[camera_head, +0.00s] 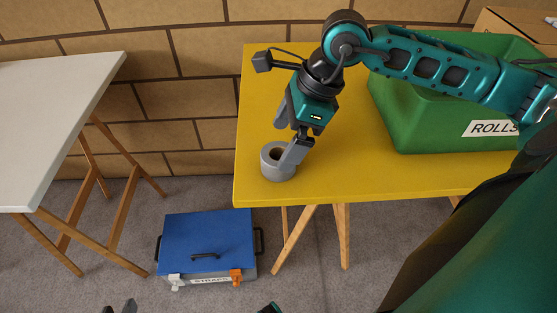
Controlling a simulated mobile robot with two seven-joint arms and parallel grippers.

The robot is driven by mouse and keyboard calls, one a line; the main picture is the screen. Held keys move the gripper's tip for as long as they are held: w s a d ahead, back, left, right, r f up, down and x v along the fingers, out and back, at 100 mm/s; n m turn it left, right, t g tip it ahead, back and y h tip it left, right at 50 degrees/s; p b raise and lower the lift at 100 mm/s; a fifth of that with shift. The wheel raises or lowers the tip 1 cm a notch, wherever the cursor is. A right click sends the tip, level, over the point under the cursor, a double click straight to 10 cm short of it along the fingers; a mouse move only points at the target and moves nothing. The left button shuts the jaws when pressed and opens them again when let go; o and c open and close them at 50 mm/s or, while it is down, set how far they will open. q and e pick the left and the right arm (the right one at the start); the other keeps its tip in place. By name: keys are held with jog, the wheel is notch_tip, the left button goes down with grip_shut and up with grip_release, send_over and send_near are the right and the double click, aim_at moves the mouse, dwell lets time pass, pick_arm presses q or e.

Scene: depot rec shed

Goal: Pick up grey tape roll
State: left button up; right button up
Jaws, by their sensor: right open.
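The grey tape roll (270,172) stands on the yellow table near its front left corner, its dark hole facing up. My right gripper (287,138) reaches in from the right and is open just above the roll. One finger covers the roll's right side; the other is behind and to the left, its tip above the roll's far side. I cannot tell whether a finger touches the roll. Dark tips at the bottom edge look like my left gripper (119,306), mostly out of frame, well away from the roll.
The yellow table (370,182) has free room right of the roll. A green bin (425,137) labelled ROLLS stands at the right, with a cardboard box (515,27) behind it. A blue-lidded box (207,238) is on the floor. A white table (55,110) is at left.

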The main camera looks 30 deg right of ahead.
aim_at(278, 155)
jog(key=x, duration=0.4)
jog(key=shift+s+a+f+b, duration=0.1)
jog(key=shift+s+f+b, duration=0.05)
jog(key=shift+f+b, duration=0.25)
jog(key=c, duration=1)
